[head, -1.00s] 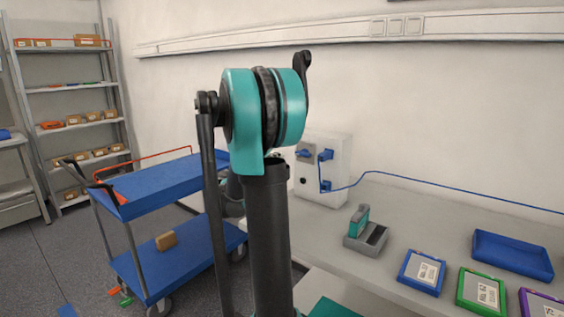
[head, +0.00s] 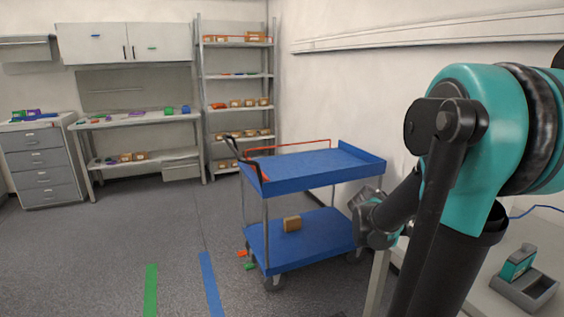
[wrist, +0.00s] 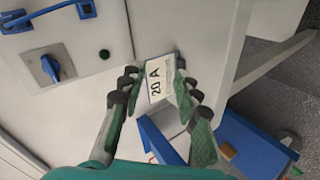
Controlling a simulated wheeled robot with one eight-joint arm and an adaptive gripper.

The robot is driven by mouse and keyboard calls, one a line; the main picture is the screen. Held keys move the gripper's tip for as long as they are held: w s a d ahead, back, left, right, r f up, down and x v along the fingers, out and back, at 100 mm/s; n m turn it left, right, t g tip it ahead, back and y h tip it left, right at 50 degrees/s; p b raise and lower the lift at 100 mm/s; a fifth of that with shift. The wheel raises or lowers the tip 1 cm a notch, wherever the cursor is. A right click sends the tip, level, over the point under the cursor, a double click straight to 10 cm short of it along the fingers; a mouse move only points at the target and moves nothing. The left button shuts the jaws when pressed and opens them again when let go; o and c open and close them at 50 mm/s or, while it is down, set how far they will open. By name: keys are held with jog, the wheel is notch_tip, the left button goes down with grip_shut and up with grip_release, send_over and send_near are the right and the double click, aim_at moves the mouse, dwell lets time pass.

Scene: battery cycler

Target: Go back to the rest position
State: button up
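In the wrist view, my gripper (wrist: 158,82) has its grey-tipped fingers on either side of a small block with a white face marked "20 A" (wrist: 158,78). In the head view, my arm fills the right side, and the fingers cannot be made out there.
A blue two-tier trolley (head: 318,167) stands left of my arm, with a brown box on its lower shelf. A teal device sits in a grey dock (head: 535,296) on the bench. The cycler box (wrist: 92,52) is near my gripper. Floor at left is open.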

jog(key=s+a+f+y, duration=0.3)
jog(key=s+a+f, duration=0.1)
jog(key=a, duration=0.3)
jog(key=s+a+f+m+y, duration=0.1)
jog(key=s+a+f+y, duration=0.2)
jog(key=s+a+f, duration=0.2)
jog(key=s+a+f+g+y, duration=0.1)
jog(key=s+a+f+y, duration=0.3)
jog(key=a, duration=0.5)
jog(key=shift+s+a+f+m, duration=0.35)
jog(key=shift+s+m, duration=0.05)
jog(key=shift+s, duration=0.75)
jog(key=shift+d, duration=0.1)
